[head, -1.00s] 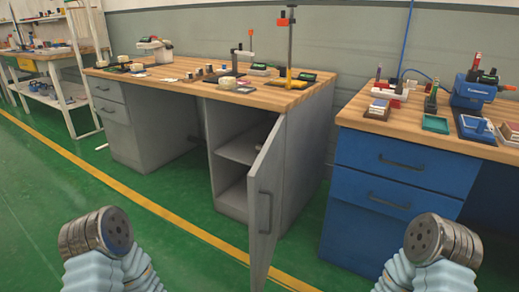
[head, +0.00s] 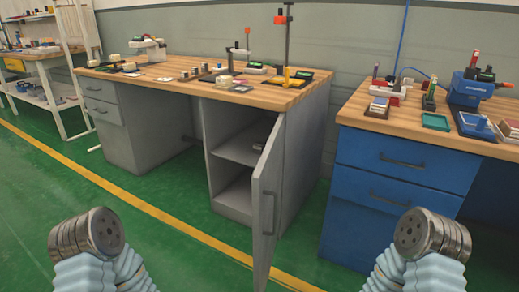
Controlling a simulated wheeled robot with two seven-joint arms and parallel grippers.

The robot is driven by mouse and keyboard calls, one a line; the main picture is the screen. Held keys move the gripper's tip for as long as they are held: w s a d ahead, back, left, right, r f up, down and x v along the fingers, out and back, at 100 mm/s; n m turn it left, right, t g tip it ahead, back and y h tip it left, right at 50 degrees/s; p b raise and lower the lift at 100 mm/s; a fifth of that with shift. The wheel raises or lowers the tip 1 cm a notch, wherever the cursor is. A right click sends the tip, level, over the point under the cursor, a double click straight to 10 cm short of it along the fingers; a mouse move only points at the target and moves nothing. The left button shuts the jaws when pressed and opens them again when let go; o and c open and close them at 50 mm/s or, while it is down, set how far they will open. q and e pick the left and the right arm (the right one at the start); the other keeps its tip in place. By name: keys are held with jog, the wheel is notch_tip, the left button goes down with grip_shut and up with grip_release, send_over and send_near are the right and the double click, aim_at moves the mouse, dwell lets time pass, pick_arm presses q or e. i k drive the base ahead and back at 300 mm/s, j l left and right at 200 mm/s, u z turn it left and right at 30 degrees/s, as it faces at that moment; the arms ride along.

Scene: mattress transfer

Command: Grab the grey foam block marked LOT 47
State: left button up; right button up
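I cannot make out a grey foam block marked LOT 47; no such label is readable. A small greyish object (head: 262,146) lies on the upper shelf inside the open grey cabinet (head: 236,148), partly hidden by its door, too small to identify. My left and right arms show at the bottom left and bottom right, each with a round metal part above a pale blue ribbed sleeve. No gripper fingers show on either arm, and both are apart from the furniture.
The grey workbench (head: 190,91) carries several small tools and parts. Its cabinet door (head: 267,205) stands open towards me. A blue workbench (head: 408,165) with tools is at the right. A white shelf rack (head: 62,100) is far left. Green floor (head: 170,262) in front is clear.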

aim_at(258, 147)
jog(key=i+j+z, duration=0.4)
jog(key=j, duration=0.2)
jog(key=j+z, duration=0.2)
jog(key=i+j+z, duration=0.2)
jog(key=j, duration=0.25)
jog(key=j+z, duration=0.2)
jog(key=j, duration=0.15)
